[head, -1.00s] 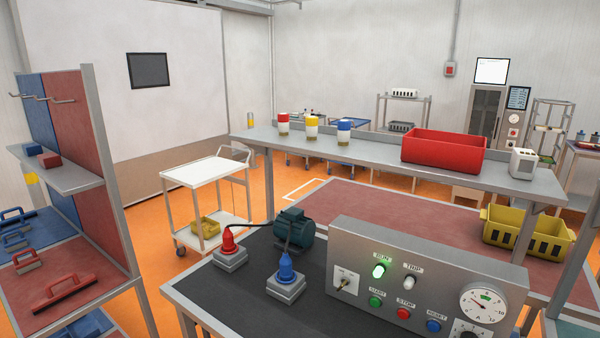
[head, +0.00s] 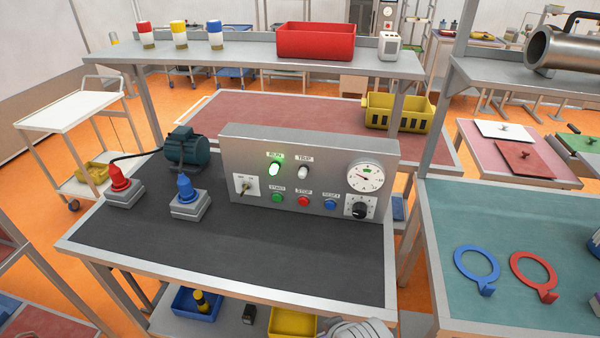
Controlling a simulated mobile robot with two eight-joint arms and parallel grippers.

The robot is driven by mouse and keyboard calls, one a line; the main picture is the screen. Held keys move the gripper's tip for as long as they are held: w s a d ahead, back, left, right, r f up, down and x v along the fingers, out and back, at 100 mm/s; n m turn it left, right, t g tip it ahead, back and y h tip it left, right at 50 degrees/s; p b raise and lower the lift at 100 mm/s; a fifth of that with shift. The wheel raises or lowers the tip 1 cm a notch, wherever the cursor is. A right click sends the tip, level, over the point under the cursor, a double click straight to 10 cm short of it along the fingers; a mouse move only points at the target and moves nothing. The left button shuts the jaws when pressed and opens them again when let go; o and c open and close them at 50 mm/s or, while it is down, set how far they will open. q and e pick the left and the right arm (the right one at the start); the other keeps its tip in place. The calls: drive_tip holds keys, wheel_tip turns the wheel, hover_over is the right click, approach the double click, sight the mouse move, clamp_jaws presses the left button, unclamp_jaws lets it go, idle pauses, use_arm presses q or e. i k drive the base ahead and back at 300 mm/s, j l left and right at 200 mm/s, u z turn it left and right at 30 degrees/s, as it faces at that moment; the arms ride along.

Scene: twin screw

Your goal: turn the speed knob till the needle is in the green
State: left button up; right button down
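The speed knob (head: 360,210) is a black round knob on a white plate at the lower right of the grey control panel (head: 240,160). Above it is the white round dial (head: 365,176), with a small green zone near its top. The thin needle seems to point to the left, outside the green, but it is small. The RUN lamp (head: 275,168) glows green; the TRIP lamp (head: 303,171) is unlit. Neither gripper can be made out; a pale grey rounded part, seemingly of my own arm, shows at the bottom edge. Nothing touches the knob.
The black bench top (head: 250,250) is clear before the panel. START (head: 277,198), STOP (head: 303,201) and RESET (head: 330,204) buttons are beside the knob. A toggle switch (head: 243,187) is at left.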

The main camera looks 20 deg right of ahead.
sight(359, 208)
drive_tip(key=l+z, duration=0.1)
drive_tip(key=z, duration=0.3)
drive_tip(key=l+z, duration=0.1)
drive_tip(key=z, duration=0.25)
drive_tip(key=l+z, duration=0.1)
drive_tip(key=z, duration=0.3)
